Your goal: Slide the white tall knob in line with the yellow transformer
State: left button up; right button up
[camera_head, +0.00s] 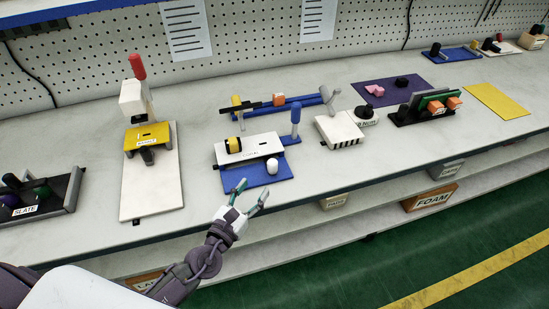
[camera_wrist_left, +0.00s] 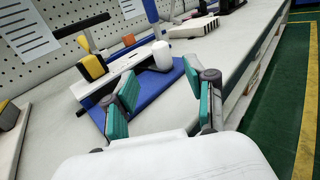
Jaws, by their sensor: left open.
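The yellow transformer (camera_head: 233,145) sits on the left part of that plate. In the left wrist view the knob (camera_wrist_left: 162,55) stands beyond my fingers and the transformer (camera_wrist_left: 92,67) is further left. My left gripper (camera_head: 251,193) is open and empty, in front of the blue base and short of the knob. It also shows in the left wrist view (camera_wrist_left: 163,103), fingers spread. My right gripper is not in view.
A blue upright handle (camera_head: 295,114) rises behind the knob. A blue rail fixture (camera_head: 290,104) lies behind the plate, and a white slotted block (camera_head: 339,131) sits to the right. Bench top in front of the blue base is clear.

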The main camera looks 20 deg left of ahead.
aim_at(270, 167)
pick_arm(q)
jog(key=w, duration=0.2)
jog(key=w+d, duration=0.1)
jog(key=w, duration=0.1)
jog(key=shift+r, duration=0.2)
jog(key=shift+w+d+p, duration=0.15)
jog(key=shift+w+p, duration=0.25)
jog(key=shift+w, duration=0.6)
jog(key=w, duration=0.4)
jog(key=shift+w+d+f, duration=0.2)
jog(key=shift+d, duration=0.15)
jog(key=shift+w+d, duration=0.1)
jog(key=shift+w, duration=0.15)
jog(key=shift+c, duration=0.8)
jog(key=c, duration=0.8)
grip_shut()
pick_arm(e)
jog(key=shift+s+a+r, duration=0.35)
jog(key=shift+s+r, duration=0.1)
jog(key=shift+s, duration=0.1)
